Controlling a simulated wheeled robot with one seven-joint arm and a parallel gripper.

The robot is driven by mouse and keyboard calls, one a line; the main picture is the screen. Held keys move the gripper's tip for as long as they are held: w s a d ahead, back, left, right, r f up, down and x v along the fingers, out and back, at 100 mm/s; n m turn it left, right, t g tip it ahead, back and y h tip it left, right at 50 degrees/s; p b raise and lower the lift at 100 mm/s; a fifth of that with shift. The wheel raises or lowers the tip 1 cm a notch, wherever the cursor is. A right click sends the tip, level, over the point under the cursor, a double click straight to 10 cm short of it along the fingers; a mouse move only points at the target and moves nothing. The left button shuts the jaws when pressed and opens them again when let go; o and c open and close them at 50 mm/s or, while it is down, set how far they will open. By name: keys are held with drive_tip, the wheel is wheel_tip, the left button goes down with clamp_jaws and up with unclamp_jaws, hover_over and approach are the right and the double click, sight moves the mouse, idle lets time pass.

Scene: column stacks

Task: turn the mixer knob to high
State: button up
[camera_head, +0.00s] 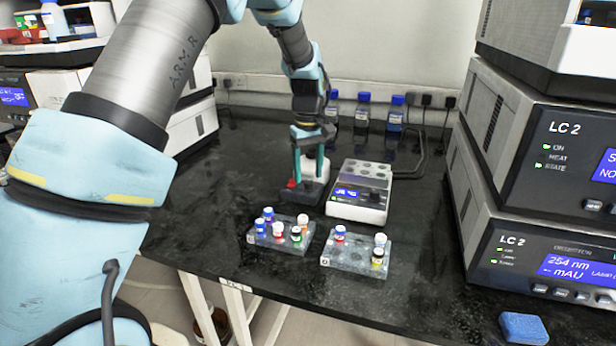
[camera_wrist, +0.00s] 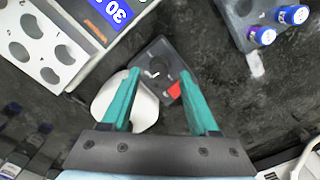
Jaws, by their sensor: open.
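The mixer is a small dark box (camera_head: 308,194) with a pale top part (camera_head: 314,167) and a red switch (camera_head: 291,184), standing on the black bench. In the wrist view its dark control face (camera_wrist: 150,57) shows a round black knob (camera_wrist: 160,72) with a small white mark beside it; its setting cannot be read. My gripper (camera_head: 308,172) points down over the mixer, open. In the wrist view its two teal fingers (camera_wrist: 159,74) lie on either side of the knob, with nothing held between them. Whether the fingertips touch the mixer cannot be told.
A white block heater (camera_head: 358,212) with a blue display stands close to the mixer's right. Two vial racks (camera_head: 262,239) (camera_head: 345,266) sit in front. Several blue-capped bottles (camera_head: 362,110) stand behind. Stacked instruments (camera_head: 540,215) flank the right. A blue sponge (camera_head: 524,328) lies front right.

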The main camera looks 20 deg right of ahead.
drive_tip(key=shift+f, duration=1.1)
clamp_jaws()
